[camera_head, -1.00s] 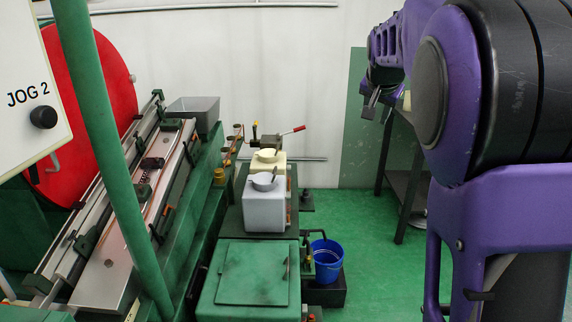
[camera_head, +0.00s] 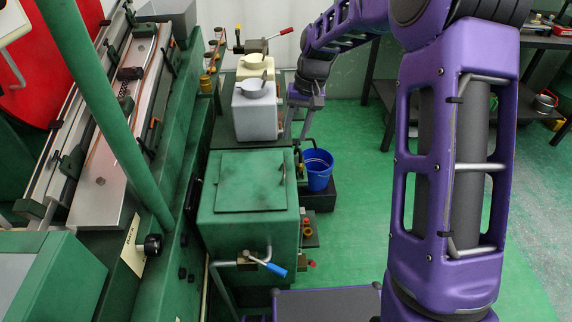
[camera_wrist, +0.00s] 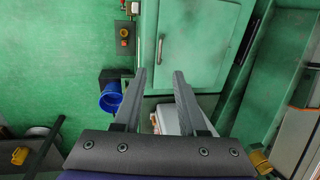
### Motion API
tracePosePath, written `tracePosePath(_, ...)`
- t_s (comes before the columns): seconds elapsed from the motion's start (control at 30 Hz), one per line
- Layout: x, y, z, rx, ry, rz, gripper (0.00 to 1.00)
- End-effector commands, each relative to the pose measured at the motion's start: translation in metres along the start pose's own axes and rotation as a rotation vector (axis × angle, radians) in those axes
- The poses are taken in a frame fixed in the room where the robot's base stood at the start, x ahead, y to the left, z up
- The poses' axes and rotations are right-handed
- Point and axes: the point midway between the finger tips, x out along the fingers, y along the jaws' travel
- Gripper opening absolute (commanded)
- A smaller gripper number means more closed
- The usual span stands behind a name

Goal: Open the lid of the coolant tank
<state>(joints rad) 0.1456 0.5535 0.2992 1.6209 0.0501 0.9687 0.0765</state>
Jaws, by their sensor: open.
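The coolant tank (camera_head: 248,236) is a green box low in the middle of the head view. Its flat green lid (camera_head: 248,182) lies closed on top, with a small dark handle (camera_head: 283,173) near the right edge. In the wrist view the lid (camera_wrist: 200,45) fills the upper middle, and the handle (camera_wrist: 160,48) shows at its left side. My gripper (camera_head: 306,128) hangs beyond the tank, near the blue bucket in the head view. In the wrist view my gripper (camera_wrist: 158,76) is open and empty, its fingers pointing toward the handle, apart from it.
A blue bucket (camera_head: 318,173) stands right of the tank. Grey and cream containers (camera_head: 255,118) with bowls stand behind it. A blue-handled valve (camera_head: 268,265) sits in front. A green machine and slanted post (camera_head: 105,110) fill the left.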

Motion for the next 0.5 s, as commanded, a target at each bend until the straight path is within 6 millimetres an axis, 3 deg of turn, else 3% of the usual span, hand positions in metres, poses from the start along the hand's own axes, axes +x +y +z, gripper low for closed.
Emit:
tracePosePath(0.03,0.015,0.0,0.001,-0.001,-0.005,0.0,0.41)
tracePosePath(0.3,0.073,0.0,0.0,0.001,-0.002,0.0,0.41)
tracePosePath(0.5,0.104,0.0,0.0,0.0,0.0,0.001,0.41)
